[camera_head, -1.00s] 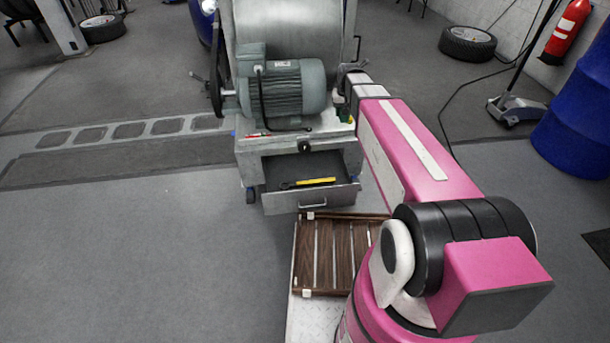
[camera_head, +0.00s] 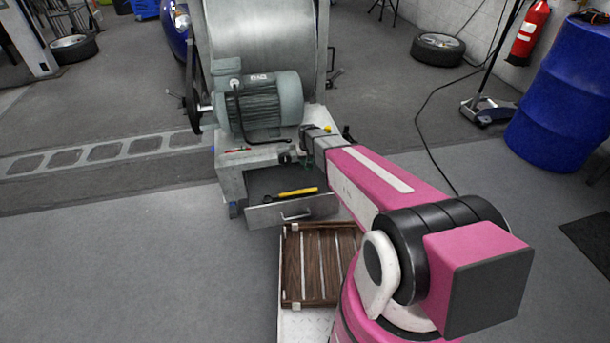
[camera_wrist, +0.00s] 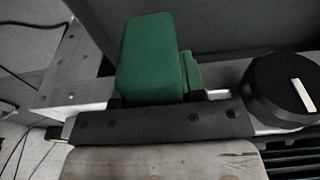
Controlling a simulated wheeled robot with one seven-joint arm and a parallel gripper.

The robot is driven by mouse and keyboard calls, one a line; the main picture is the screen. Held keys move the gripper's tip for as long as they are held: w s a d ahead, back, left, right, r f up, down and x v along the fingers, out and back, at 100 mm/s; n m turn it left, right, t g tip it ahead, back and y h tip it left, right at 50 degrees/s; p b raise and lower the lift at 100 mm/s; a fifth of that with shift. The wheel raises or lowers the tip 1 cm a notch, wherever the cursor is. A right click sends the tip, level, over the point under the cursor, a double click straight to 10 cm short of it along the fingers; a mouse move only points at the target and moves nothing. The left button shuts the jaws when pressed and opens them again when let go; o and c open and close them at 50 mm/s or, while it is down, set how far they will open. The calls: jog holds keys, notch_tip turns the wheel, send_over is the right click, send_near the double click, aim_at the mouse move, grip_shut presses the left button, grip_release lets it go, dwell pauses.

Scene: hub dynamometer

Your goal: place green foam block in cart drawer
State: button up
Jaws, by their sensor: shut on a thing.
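The green foam block (camera_wrist: 150,55) stands up large in the wrist view. My gripper (camera_wrist: 155,97) is shut on it at its lower end. The cart drawer (camera_head: 293,212) is pulled out. A yellow-handled tool (camera_head: 297,192) and a dark tool lie inside it. My arm covers the drawer's right end.
A grey motor (camera_head: 262,105) and a large drum (camera_head: 262,45) stand on the cart behind my gripper. A round black knob (camera_wrist: 285,88) is at the right in the wrist view. A brown slatted tray (camera_head: 305,265) sits in front of the drawer. The floor at left is clear.

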aim_at(306, 177)
notch_tip(306, 177, down, 9)
jog(key=shift+r, duration=0.1)
dwell(0.4)
jog(key=shift+f, duration=0.25)
jog(key=o, duration=0.9)
jog(key=shift+r, duration=0.2)
jog(key=r, duration=0.3)
jog(key=s+r, duration=0.1)
jog(key=r, duration=0.7)
jog(key=shift+s+d+r, duration=0.2)
jog(key=shift+s, duration=0.15)
jog(key=shift+s+r, duration=0.15)
jog(key=shift+r, duration=0.1)
jog(key=s+d+r+m+g, duration=0.1)
jog(key=s+d+r, duration=0.6)
jog(key=s, duration=0.4)
jog(key=s+d+r+m, duration=0.1)
jog(key=s+d+r, duration=0.6)
jog(key=s+r, duration=0.2)
jog(key=s, duration=0.2)
jog(key=shift+s+d+g, duration=0.15)
jog(key=shift+s+g, duration=0.25)
jog(key=shift+f, duration=0.1)
